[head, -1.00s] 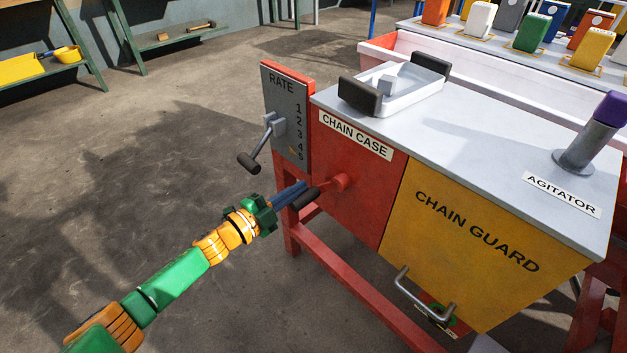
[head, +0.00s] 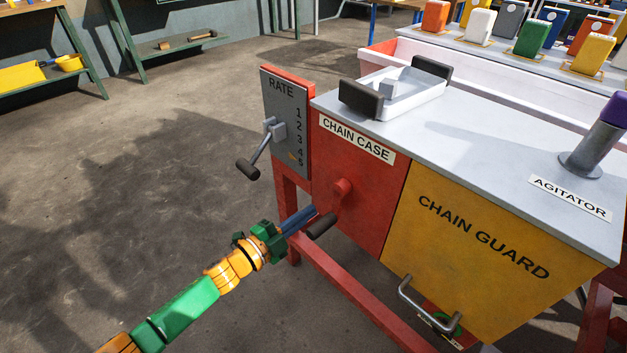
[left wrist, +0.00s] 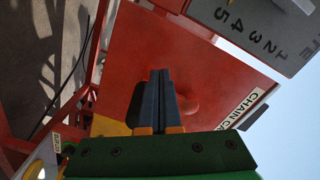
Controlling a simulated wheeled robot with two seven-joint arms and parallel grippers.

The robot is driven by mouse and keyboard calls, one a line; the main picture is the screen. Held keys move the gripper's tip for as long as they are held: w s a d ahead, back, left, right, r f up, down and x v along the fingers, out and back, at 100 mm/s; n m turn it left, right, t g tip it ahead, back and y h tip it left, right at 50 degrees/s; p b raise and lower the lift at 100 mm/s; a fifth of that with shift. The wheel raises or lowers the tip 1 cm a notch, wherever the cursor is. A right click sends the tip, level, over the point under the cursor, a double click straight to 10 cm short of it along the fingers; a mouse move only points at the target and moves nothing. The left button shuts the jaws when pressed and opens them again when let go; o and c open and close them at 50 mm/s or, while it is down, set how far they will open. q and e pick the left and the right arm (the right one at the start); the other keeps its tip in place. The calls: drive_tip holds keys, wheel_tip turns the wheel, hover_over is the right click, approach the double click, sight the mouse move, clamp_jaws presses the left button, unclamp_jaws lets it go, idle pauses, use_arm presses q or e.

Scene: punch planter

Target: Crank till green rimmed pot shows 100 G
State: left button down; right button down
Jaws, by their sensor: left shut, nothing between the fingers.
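The crank on the red chain case has a red hub (head: 343,188) and a dark handle (head: 320,227) pointing down and left. My left gripper (head: 308,214) is shut and empty, its blue fingers against or right beside the handle; I cannot tell if they touch. In the left wrist view the shut fingers (left wrist: 160,85) lie in front of the red hub (left wrist: 188,106), with the dark handle (left wrist: 135,106) left of them. My right gripper is not in view.
The rate plate (head: 286,125) with its lever (head: 255,155) is left of the chain case. The yellow chain guard (head: 470,240) with a metal handle (head: 425,307) is at right. A red frame rail (head: 360,300) runs below. Floor at left is clear.

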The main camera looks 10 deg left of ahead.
use_arm(q)
drive_tip(key=p+v, duration=0.3)
drive_tip(key=v, duration=0.6)
drive_tip(key=shift+a, duration=0.15)
